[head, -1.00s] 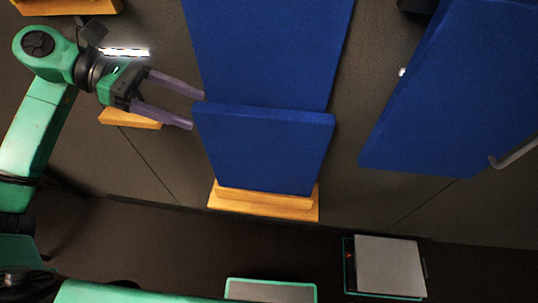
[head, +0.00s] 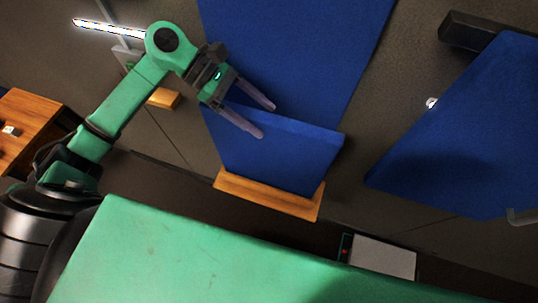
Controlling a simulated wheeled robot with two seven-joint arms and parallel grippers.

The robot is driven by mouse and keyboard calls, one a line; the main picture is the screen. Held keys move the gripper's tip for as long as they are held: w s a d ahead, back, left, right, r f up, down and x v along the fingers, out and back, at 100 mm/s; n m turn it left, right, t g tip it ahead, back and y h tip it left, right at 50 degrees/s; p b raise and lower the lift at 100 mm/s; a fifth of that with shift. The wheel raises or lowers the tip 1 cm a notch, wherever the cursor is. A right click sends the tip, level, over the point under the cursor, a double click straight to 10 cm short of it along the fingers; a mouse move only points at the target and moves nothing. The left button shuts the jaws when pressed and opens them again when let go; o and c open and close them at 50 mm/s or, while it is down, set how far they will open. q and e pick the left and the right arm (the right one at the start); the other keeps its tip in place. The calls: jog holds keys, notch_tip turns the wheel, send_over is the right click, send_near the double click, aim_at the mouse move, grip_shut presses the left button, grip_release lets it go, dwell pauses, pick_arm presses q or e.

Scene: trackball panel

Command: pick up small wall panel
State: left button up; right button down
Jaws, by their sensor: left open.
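The small wall panel (head: 270,152) is a blue board in the middle of the head view. It stands in a wooden holder (head: 268,196) low on the wall, in front of a taller blue panel (head: 295,50). My left gripper (head: 269,122) is open, with its two purple fingers over the upper left part of the small panel in the picture. I cannot tell whether the fingers touch the panel or straddle its top edge. My right gripper is not in view.
Another large blue panel (head: 465,130) with a metal handle is at the right. A wooden cabinet (head: 25,125) stands at the far left. A small wooden ledge (head: 163,98) is on the wall behind my left arm. A grey-topped box (head: 382,257) lies on the floor at lower right.

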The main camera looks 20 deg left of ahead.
pick_arm(q)
jog(key=shift+s+d+f, duration=0.1)
jog(key=shift+d+f, duration=0.15)
grip_shut()
jog(key=shift+r, duration=0.1)
dwell(1.2)
